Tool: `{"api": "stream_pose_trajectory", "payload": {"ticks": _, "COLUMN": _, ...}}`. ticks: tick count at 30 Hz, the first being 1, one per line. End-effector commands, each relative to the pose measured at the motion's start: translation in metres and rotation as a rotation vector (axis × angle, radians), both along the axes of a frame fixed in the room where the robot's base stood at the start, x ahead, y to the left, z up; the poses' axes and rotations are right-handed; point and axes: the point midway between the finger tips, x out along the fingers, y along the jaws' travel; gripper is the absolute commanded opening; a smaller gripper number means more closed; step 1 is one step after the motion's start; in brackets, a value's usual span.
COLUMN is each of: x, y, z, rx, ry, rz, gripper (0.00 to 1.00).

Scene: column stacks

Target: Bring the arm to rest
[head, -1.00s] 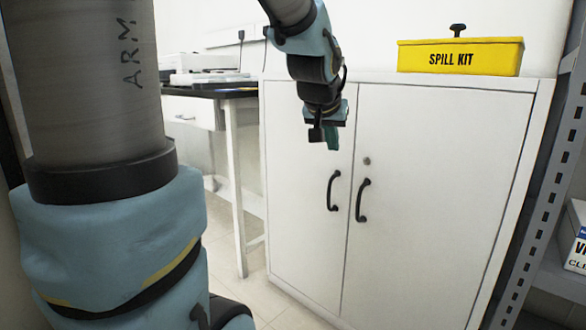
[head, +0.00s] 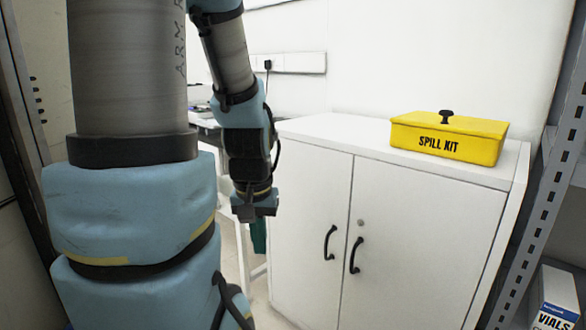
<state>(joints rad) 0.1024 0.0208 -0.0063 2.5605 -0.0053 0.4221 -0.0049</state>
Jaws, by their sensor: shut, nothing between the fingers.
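My gripper (head: 258,232) hangs down at the end of my arm, left of the middle of the head view. It is in front of the left edge of a white cabinet and apart from it, as far as this view shows. Its green fingers are together, with nothing seen between them. My arm comes down from the top of the picture, and its large blue and grey links fill the left side.
The white two-door cabinet (head: 300,220) is shut. A yellow spill kit box (head: 450,137) sits on its top. A metal shelf rack stands at the right, with a vials box (head: 557,302) low on it. A bench (head: 207,122) is partly hidden behind my arm.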

Motion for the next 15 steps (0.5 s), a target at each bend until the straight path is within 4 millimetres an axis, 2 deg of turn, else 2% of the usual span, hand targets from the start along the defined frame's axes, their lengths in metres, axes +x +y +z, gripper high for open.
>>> {"api": "stream_pose_trajectory", "payload": {"ticks": 1, "x": 0.000, "y": 0.000, "z": 0.033, "rx": 0.000, "ry": 0.000, "rz": 0.000, "gripper": 0.00}}
{"api": "stream_pose_trajectory", "payload": {"ticks": 15, "x": 0.000, "y": 0.000, "z": 0.174, "rx": 0.000, "ry": -0.001, "rz": -0.001, "gripper": 0.00}}
